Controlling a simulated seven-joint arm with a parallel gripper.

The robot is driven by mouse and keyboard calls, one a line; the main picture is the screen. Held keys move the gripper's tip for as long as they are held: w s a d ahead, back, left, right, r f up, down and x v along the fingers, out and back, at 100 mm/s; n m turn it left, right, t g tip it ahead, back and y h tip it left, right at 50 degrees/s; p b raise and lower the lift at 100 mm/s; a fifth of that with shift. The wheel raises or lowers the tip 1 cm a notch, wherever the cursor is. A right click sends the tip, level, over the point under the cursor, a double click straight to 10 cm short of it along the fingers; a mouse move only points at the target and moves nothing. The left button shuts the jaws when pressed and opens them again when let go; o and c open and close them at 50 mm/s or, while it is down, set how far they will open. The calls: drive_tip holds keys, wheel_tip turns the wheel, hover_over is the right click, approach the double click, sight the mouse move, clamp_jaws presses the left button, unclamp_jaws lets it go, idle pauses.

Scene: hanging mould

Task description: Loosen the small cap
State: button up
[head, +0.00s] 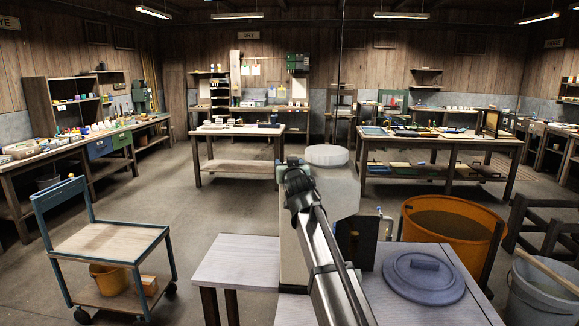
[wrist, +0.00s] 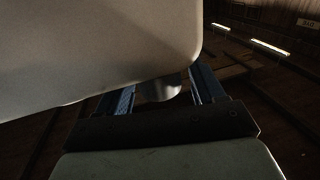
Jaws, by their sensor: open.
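A pale, rounded body (head: 340,195) with a wide white lid (head: 327,155) stands at the centre of the head view, under a thin vertical line. In the wrist view a large pale surface (wrist: 90,50) fills the upper left, close to my gripper (wrist: 163,84). The blue fingers are open and apart. A short grey rounded piece (wrist: 158,90) shows between them below the pale surface; it may be the small cap. I cannot tell whether the fingers touch it. In the head view my arm reaches up to the body's left side and my fingertips cannot be made out.
An orange tub (head: 455,222) and a grey bucket (head: 540,295) stand to the right. A blue cart (head: 105,240) is at left. Open floor lies behind, before the work tables.

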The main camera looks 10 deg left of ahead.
drive_tip(key=shift+s, duration=0.1)
drive_tip(key=v, duration=1.3)
drive_tip(key=shift+s, duration=0.3)
drive_tip(key=shift+d, duration=0.1)
